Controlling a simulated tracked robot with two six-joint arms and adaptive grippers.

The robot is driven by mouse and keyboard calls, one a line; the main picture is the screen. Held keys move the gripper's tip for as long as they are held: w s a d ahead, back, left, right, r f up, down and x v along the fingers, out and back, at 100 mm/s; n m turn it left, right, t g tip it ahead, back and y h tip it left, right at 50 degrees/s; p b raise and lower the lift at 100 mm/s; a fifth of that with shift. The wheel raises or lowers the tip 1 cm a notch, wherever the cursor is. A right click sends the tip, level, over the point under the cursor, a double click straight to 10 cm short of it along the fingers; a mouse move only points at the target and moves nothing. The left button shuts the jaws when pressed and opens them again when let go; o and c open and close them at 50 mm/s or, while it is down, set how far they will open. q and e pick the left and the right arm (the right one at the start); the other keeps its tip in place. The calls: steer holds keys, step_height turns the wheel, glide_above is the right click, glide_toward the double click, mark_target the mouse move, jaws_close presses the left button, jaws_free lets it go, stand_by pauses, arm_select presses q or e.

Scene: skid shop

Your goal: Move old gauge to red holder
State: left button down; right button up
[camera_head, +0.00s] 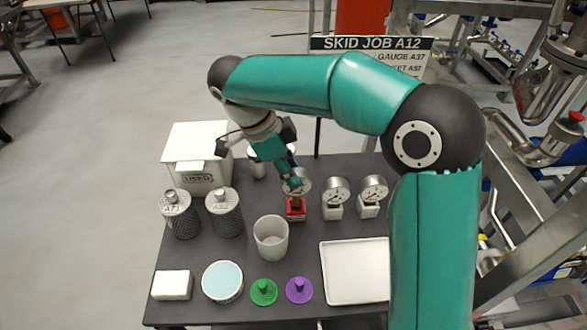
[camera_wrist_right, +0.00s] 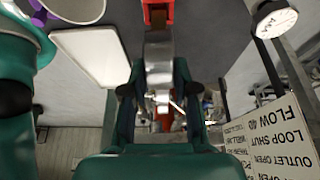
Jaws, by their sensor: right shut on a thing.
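The old gauge (camera_head: 299,181) is a round silver gauge at the middle of the dark table. My right gripper (camera_head: 285,176) reaches down from behind it and is shut on it. In the right wrist view the gauge (camera_wrist_right: 158,52) shows as a metal drum between the fingers of my right gripper (camera_wrist_right: 157,78). The red holder (camera_head: 295,214) stands directly below the gauge, with a brown part at its top. It also shows at the top of the wrist view (camera_wrist_right: 151,4). I cannot tell whether the gauge rests fully on it. My left gripper is out of view.
Two gauges (camera_head: 336,188) (camera_head: 374,187) on white holders stand close right. A white "USED" box (camera_head: 197,150), two mesh canisters (camera_head: 180,215) (camera_head: 224,214), a cup (camera_head: 270,240), and a white tray (camera_head: 355,272) surround the spot. Green (camera_head: 263,292) and purple (camera_head: 299,290) discs lie in front.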

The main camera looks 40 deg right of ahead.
steer(key=shift+f+b, duration=0.55)
steer(key=shift+f, duration=0.15)
steer(key=shift+f+b, duration=0.55)
steer(key=shift+f, duration=0.1)
steer(key=shift+f, duration=0.15)
stand_by(0.4)
steer(key=shift+f+b, duration=0.3)
steer(key=shift+b, duration=0.1)
steer(key=o, duration=1.3)
steer(key=shift+c, duration=0.2)
steer(key=shift+r, duration=0.15)
steer(key=shift+r+p, duration=3)
steer(key=shift+r, duration=0.65)
